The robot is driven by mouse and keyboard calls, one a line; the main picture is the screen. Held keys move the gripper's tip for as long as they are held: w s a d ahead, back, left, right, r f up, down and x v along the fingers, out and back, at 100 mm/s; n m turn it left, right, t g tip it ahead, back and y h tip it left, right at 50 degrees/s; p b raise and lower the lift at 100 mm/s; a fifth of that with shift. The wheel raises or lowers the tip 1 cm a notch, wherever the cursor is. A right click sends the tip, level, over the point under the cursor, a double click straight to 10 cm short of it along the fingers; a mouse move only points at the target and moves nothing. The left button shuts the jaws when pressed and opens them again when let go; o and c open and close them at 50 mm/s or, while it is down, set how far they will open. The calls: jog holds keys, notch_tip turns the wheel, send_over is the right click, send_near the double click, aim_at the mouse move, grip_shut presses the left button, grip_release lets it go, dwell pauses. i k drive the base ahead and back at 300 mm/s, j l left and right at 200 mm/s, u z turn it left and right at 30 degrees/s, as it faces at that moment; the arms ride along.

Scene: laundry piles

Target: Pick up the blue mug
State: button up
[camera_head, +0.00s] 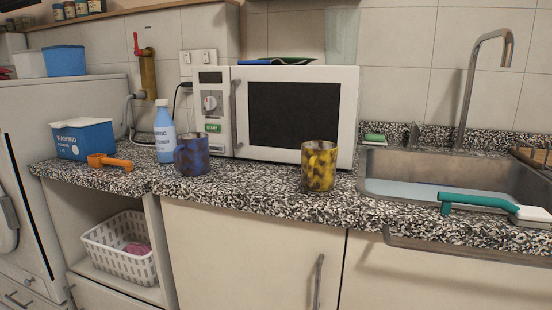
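The blue mug (192,155) stands upright on the speckled countertop (240,192), left of centre and near the counter's front. It has dark mottling, and its handle shows on its left side. It stands in front of a light blue bottle (165,138) and the microwave's left end. A yellow mug (319,166) with dark patches stands upright further right, near the front edge. My gripper is not in view.
The white microwave (294,112) stands behind the mugs. An orange scoop (108,162) and a blue washing powder box (84,138) are at left. The sink (450,172) and a teal-handled brush (480,201) are at right. Counter between the mugs is clear.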

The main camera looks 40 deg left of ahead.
aim_at(191, 151)
jog(key=u, duration=2.05)
